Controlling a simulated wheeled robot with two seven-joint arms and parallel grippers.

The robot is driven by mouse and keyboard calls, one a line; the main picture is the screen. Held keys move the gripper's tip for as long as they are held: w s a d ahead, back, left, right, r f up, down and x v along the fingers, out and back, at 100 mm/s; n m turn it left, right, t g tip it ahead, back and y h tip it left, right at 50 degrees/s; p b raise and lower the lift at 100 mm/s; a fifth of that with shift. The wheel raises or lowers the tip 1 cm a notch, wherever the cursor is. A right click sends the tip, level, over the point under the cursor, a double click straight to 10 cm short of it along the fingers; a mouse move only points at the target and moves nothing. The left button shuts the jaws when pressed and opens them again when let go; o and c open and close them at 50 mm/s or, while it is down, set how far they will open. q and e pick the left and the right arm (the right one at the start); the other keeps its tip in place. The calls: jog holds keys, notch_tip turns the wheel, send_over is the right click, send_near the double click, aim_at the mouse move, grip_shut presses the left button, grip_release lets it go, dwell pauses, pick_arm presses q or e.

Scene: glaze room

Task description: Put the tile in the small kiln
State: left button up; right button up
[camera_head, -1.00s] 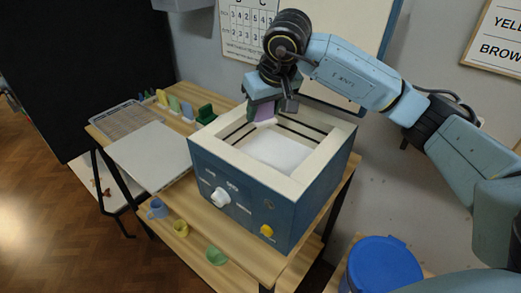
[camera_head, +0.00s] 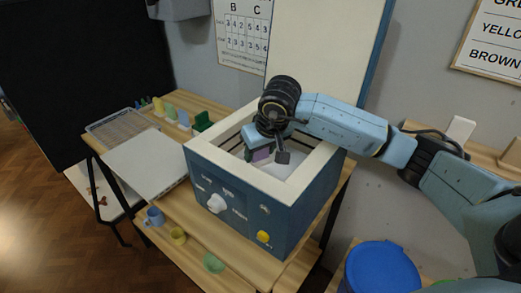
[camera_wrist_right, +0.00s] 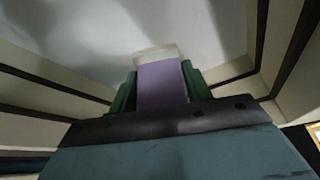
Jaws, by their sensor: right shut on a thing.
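The small kiln (camera_head: 262,206) is a blue box with a cream rim, open at the top, on the wooden table. My right gripper (camera_head: 265,154) is down inside the kiln's opening. It is shut on a purple tile (camera_head: 262,155) with a pale end. In the right wrist view the tile (camera_wrist_right: 161,82) stands between the green finger pads, its pale end toward the light kiln floor (camera_wrist_right: 110,25). Whether the tile touches the floor I cannot tell. My left gripper is not in view.
A grey-white slab (camera_head: 146,160), a wire rack (camera_head: 118,127) and several coloured tiles in holders (camera_head: 184,119) are left of the kiln. A blue-lidded bucket (camera_head: 383,268) stands at right.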

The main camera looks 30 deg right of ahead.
jog(key=shift+f, duration=0.2)
jog(key=o, duration=1)
jog(key=shift+o, duration=0.2)
jog(key=shift+r, duration=0.1)
jog(key=shift+r, duration=0.2)
jog(key=v, duration=1.1)
jog(key=shift+s+r, duration=0.25)
jog(key=shift+r, duration=0.1)
